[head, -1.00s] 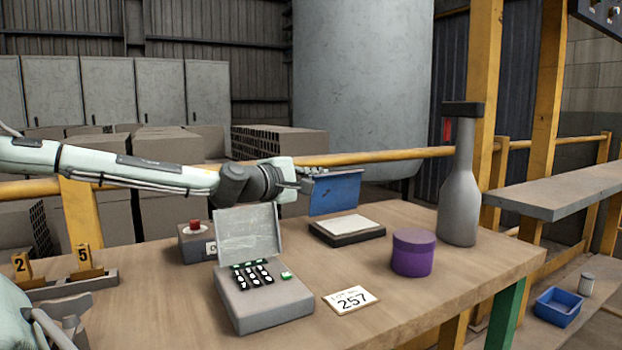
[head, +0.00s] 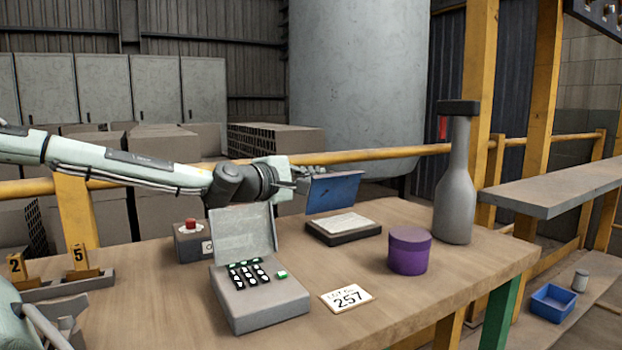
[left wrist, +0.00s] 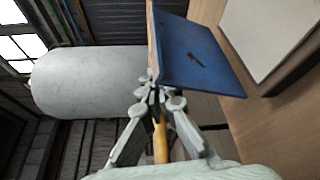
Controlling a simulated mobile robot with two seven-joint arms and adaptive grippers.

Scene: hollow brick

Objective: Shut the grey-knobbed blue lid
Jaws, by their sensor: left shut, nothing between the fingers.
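The blue lid (head: 334,193) stands raised and tilted at the back of a low dark box with a pale top (head: 343,226). I cannot clearly make out its knob. My left gripper (head: 303,183) is shut and empty at the lid's upper left side in the head view. In the left wrist view, the shut fingertips (left wrist: 154,88) are close against the edge of the blue lid (left wrist: 195,55); I cannot tell if they touch. A pale part with grey finger-like links, seemingly my right gripper (head: 58,330), shows partly at the lower left of the head view.
A grey box with an open pale lid (head: 243,232) stands in front of my left arm. A purple pot (head: 409,251), a grey bottle (head: 455,195) and a 257 card (head: 347,298) are to the right. A red-button box (head: 191,241) is behind left.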

